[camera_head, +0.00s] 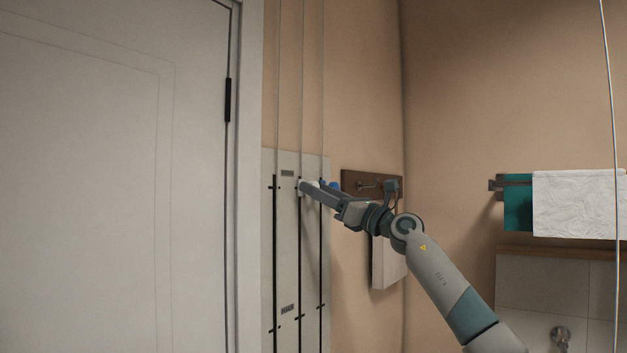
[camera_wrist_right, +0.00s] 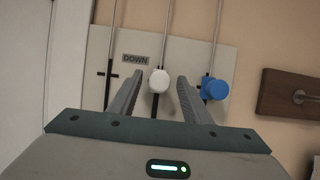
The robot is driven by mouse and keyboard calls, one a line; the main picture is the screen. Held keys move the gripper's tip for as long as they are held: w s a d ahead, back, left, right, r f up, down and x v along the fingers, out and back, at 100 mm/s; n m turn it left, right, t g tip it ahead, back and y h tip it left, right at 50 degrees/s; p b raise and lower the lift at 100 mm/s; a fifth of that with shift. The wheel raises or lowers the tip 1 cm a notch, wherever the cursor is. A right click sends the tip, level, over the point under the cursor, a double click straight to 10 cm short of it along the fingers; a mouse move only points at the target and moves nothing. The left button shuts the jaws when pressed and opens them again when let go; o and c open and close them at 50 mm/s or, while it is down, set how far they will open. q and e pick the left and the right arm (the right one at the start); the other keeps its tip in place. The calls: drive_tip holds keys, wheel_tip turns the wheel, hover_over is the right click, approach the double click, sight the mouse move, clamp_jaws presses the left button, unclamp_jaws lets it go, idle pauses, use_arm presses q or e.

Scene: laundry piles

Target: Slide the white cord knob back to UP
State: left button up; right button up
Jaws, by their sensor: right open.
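The white cord knob (camera_wrist_right: 159,80) sits near the upper end of the middle slot on a pale wall panel (camera_head: 284,225). In the head view the white knob (camera_head: 314,183) is partly hidden by my right gripper. My right gripper (camera_wrist_right: 158,82) is open, with one finger on each side of the white knob; I cannot tell whether either finger touches it. My left gripper is not in view.
A blue knob (camera_wrist_right: 214,88) sits on the slot just right of my right finger. A dark hook board (camera_head: 358,183) is on the wall to the right. A white door (camera_head: 110,180) stands at the left. Towels (camera_head: 580,200) hang at the far right.

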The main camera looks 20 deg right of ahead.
drive_tip(key=shift+p+x, duration=0.3)
drive_tip(key=shift+x, duration=0.6)
